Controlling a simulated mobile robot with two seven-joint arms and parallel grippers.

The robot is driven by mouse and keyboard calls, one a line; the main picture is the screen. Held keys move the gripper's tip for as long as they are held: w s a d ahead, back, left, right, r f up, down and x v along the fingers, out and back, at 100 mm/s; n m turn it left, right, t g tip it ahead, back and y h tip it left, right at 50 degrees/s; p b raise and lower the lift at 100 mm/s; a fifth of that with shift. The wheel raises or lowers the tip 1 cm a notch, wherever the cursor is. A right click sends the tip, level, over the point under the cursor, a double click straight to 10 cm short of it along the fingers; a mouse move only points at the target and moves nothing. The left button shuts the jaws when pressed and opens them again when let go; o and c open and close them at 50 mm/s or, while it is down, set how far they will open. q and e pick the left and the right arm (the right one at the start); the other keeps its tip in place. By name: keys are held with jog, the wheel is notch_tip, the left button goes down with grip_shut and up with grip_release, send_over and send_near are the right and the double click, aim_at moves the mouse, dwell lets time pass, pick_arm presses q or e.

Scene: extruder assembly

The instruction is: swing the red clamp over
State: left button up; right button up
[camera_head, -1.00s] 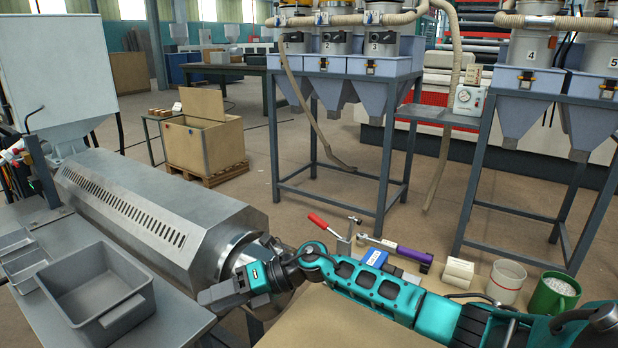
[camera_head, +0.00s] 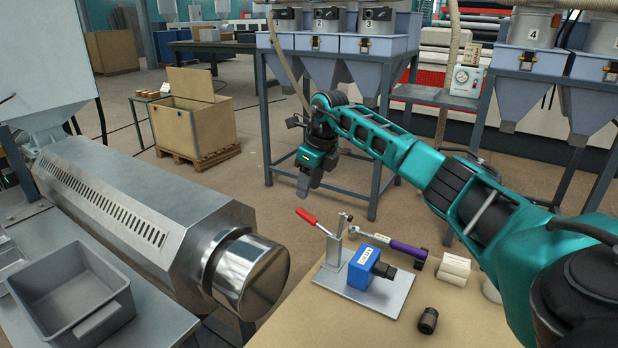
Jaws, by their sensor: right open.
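The red clamp handle (camera_head: 306,216) points up and to the left from its grey metal stand (camera_head: 333,252) on a metal plate (camera_head: 388,298). A blue box-shaped part (camera_head: 363,268) with a black plug sits on the same plate. My right gripper (camera_head: 302,192) hangs just above and behind the red handle in the picture. It is open, and I see nothing between its fingers; it looks apart from the handle. My left gripper is out of view. The extruder barrel (camera_head: 150,215) with its round metal end (camera_head: 252,275) is at the left.
On the tan table (camera_head: 335,325) lie a purple-handled tool (camera_head: 408,249), white cylinders (camera_head: 455,268) and a black cylindrical part (camera_head: 428,320). A grey bin (camera_head: 75,308) stands on the left bench. My right arm covers the table's right side. Hopper stands (camera_head: 375,180) rise behind.

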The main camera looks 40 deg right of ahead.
aim_at(302, 210)
jog(key=b+x, duration=0.6)
jog(key=x, duration=0.2)
jog(key=shift+r, duration=0.4)
jog(key=shift+p, duration=0.45)
jog(key=shift+f, duration=0.15)
jog(key=shift+c, duration=0.2)
jog(key=c, duration=0.7)
